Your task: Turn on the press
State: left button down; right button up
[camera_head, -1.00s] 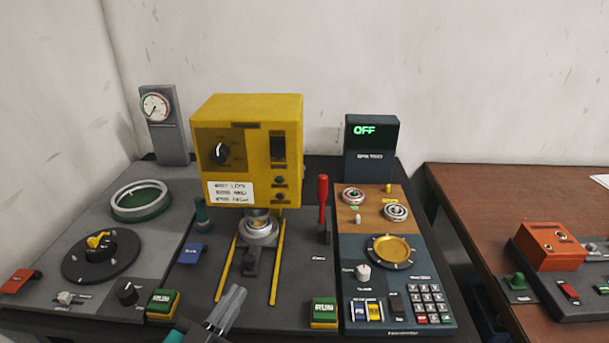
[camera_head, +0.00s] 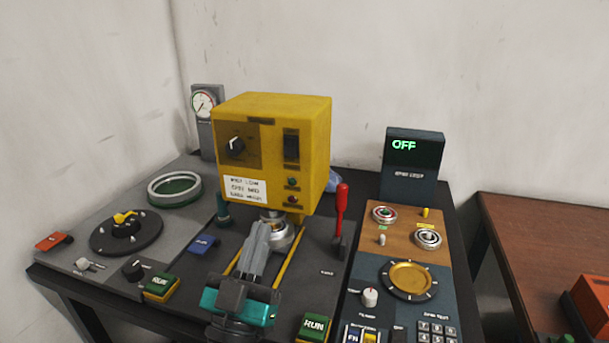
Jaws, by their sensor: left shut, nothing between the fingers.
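The press (camera_head: 272,105) is a yellow box-shaped machine in the middle of the bench. Its front has a dark panel with a rotary knob (camera_head: 236,145), a black rocker switch (camera_head: 291,146), a green and a red small light or button below it, and a white label. A red-handled lever (camera_head: 341,207) stands upright to its right. My left gripper (camera_head: 262,226) is shut and empty, in front of the press and below its label, hiding part of the silver fitting (camera_head: 280,235) under the press. My right gripper does not show.
Green RUN buttons stand at the front left (camera_head: 161,285) and front right (camera_head: 313,327). A station with a dial (camera_head: 126,232) is on the left. A panel with a display reading OFF (camera_head: 413,150) and a gold dish (camera_head: 409,279) is on the right. A brown table (camera_head: 535,232) stands beyond a gap.

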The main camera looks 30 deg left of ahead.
pick_arm(q)
jog(key=shift+a, duration=0.1)
dwell(0.3)
jog(key=p, duration=0.2)
send_near(290, 149)
notch_tip(290, 149, up, 4)
jog(key=w, duration=0.1)
jog(key=w+b, duration=0.1)
jog(key=w, duration=0.1)
jog(key=shift+w+a+f, duration=0.15)
jog(key=shift+a, duration=0.2)
jog(key=shift+w+a, duration=0.1)
jog(key=shift+w, duration=0.45)
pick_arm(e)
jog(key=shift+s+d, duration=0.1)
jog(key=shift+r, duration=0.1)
pick_arm(q)
jog(key=shift+b, duration=0.3)
